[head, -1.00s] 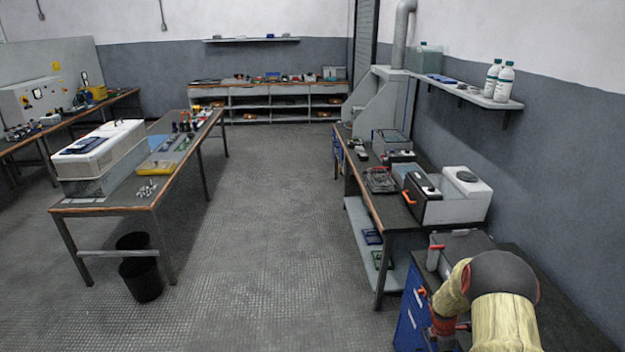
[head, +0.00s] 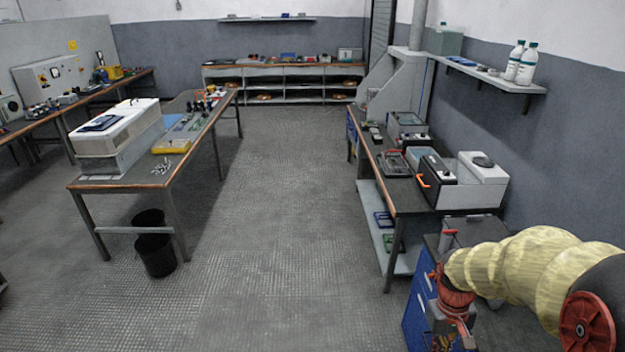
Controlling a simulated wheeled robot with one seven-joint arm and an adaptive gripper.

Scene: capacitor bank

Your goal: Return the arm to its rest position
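My arm (head: 525,262) shows at the lower right in the head view, in a ribbed pale yellow sleeve with a red round joint cap at its right end. It reaches leftward, then bends down at a red collar. My gripper (head: 453,335) hangs below that collar at the bottom edge, small and partly cut off. Its fingers cannot be made out, and I see nothing held. It is in front of a blue drawer cabinet (head: 417,308), whose top is partly hidden by the arm.
A right-hand bench (head: 405,196) holds a black-and-white machine (head: 462,182) and other devices. A wall shelf (head: 490,77) carries white bottles. A left table (head: 130,183) has a black bin (head: 155,255) below. The floor (head: 285,230) between is clear.

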